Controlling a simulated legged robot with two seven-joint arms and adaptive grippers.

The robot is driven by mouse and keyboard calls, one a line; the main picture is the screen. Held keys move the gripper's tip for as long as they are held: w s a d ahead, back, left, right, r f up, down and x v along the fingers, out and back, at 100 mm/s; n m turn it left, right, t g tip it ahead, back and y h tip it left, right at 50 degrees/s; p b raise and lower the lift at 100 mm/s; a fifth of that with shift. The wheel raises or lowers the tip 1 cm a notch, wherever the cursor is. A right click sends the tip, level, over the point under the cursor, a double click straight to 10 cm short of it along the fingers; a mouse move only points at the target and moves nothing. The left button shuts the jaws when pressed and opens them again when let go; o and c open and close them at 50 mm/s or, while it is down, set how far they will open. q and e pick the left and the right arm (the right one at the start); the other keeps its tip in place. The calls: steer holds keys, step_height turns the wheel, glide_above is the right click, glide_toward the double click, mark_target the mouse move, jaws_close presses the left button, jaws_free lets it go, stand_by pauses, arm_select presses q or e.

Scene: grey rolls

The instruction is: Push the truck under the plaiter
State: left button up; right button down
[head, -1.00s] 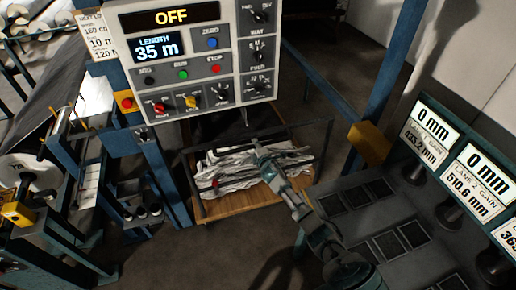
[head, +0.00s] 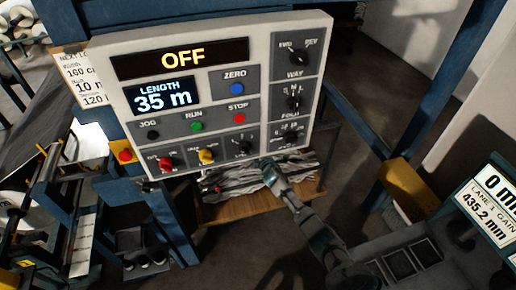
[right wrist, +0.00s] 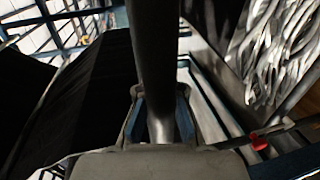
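The truck (head: 240,210) has a wooden deck and a dark bar frame, and it carries grey-white folded cloth (head: 232,187). It stands low behind the control panel of the plaiter (head: 318,50), which hides its upper and rear parts. The cloth also shows at the upper right of the right wrist view (right wrist: 280,55). My right gripper (head: 268,168) reaches to the truck's near side. In the right wrist view its fingers (right wrist: 161,115) sit close on both sides of a dark round bar (right wrist: 153,50) and look shut on it. My left gripper is not in view.
The panel reads OFF and 35 m. A blue post with a yellow box (head: 405,185) stands right of the truck. A console with gain displays (head: 485,215) is at the right. Blue machine frames (head: 165,190) stand close on the left. Dark floor shows between truck and post.

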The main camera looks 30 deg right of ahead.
steer(key=shift+w+r, duration=0.25)
steer(key=shift+w, duration=0.05)
steer(key=shift+d, duration=0.1)
steer(key=c, duration=1)
jaws_free()
steer(key=shift+s+r, duration=0.1)
steer(key=shift+r, duration=0.05)
steer(key=shift+f, duration=0.25)
steer(key=v, duration=1.2)
steer(key=shift+f, duration=0.1)
